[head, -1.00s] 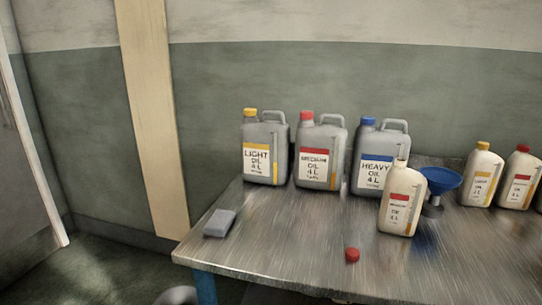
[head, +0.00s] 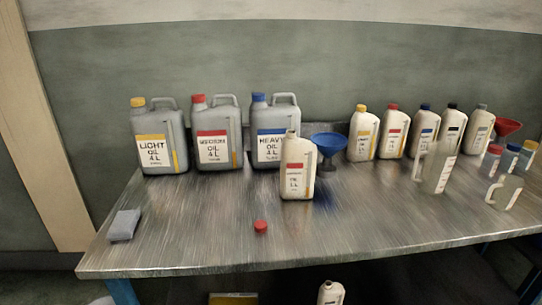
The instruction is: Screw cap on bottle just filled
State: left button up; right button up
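A cream bottle (head: 297,178) with a red label stands upright and uncapped on the metal table, in front of the grey HEAVY OIL can. A small red cap (head: 261,226) lies loose on the tabletop, in front and to the left of the bottle, apart from it. Neither of my grippers shows in the head view. The fill level inside the bottle cannot be seen.
Three grey cans, LIGHT (head: 158,140), medium (head: 216,135) and HEAVY (head: 275,130), stand behind. A blue funnel (head: 328,142) stands right of the bottle. Several small bottles and clear jugs (head: 440,170) stand on the right. A grey block (head: 123,224) lies at left.

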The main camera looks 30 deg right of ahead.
aim_at(299, 156)
jog(key=z, duration=1.15)
